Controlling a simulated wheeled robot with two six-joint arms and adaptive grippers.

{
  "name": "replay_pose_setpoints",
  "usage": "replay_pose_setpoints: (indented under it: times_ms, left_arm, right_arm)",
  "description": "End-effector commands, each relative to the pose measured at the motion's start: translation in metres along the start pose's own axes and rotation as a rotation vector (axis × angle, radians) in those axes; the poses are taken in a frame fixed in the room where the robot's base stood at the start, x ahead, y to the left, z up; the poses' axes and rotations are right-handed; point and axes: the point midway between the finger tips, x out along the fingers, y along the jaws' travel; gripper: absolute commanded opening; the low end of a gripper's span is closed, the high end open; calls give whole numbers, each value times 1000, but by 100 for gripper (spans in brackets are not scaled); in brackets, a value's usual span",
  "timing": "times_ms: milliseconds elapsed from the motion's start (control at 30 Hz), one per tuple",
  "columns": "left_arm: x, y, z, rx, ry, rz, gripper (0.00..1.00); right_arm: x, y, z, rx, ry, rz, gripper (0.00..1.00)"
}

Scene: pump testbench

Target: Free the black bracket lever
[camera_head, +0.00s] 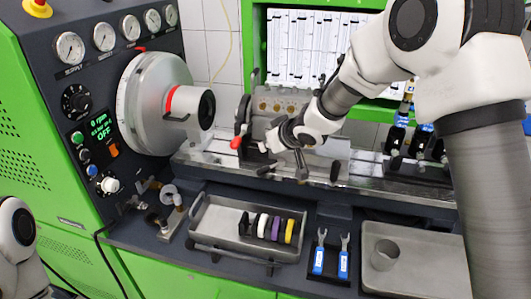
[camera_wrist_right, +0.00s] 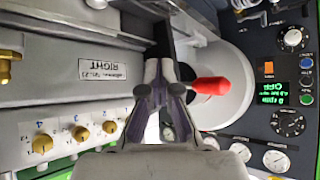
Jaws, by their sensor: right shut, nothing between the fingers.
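The black bracket (camera_head: 243,112) stands upright at the left end of the grey pump block, with a red-tipped lever (camera_head: 236,142) at its lower front. My right gripper (camera_head: 266,147) is just right of the red tip, in front of the block. In the right wrist view, my right gripper's fingers (camera_wrist_right: 162,78) are shut and empty, over the lower end of the black bracket (camera_wrist_right: 162,42). The red tip (camera_wrist_right: 210,86) sticks out beside them; contact cannot be told. The fingers hide part of the lever. My left gripper is out of view.
The pump block (camera_wrist_right: 95,75) has brass fittings (camera_wrist_right: 82,133) and a "RIGHT" label. The round drive housing (camera_head: 155,95) is left of the bracket.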

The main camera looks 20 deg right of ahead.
Motion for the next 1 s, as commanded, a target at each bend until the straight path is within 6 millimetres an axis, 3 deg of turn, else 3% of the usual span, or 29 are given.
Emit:
replay_pose_setpoints:
  times_ms: [433, 500, 633, 1000]
  left_arm:
    - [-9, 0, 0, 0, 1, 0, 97]
    - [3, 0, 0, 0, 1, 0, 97]
    - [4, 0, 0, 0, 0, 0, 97]
    - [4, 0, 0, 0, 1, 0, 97]
  right_arm:
    - [91, -1, 6, 1, -3, -2, 0]
    - [85, 0, 22, 3, -3, -1, 0]
    - [77, 0, 34, 2, -2, -1, 0]
    - [74, 0, 39, 0, -1, -1, 0]
